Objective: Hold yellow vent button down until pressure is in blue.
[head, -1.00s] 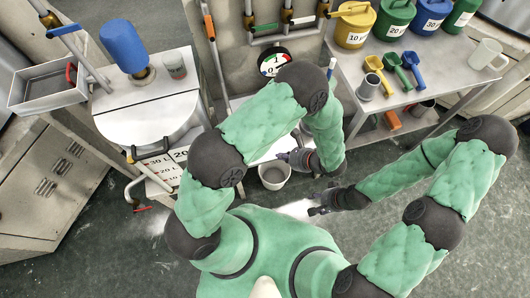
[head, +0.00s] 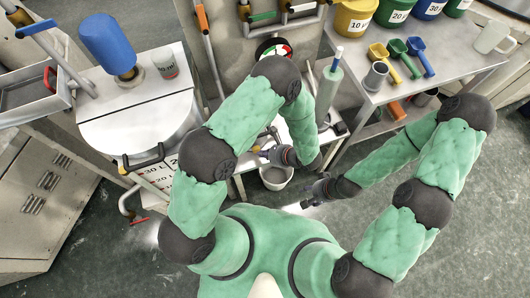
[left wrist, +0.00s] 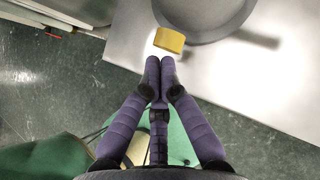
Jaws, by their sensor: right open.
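A small yellow block (left wrist: 169,40), which looks like the vent button, lies just beyond my left gripper's fingertips in the left wrist view. A narrow gap shows between them. My left gripper (left wrist: 160,64) has its fingers together with nothing between them. It also shows in the head view (head: 266,153), beside a white work surface. The pressure gauge (head: 284,49) is half hidden by my left arm. White, green and red show on its face, but no blue or needle can be made out. My right gripper (head: 309,200) is open and empty, above the floor.
At right, a metal bench (head: 455,75) holds scoops, a mug and coloured tubs. Open floor lies at lower right.

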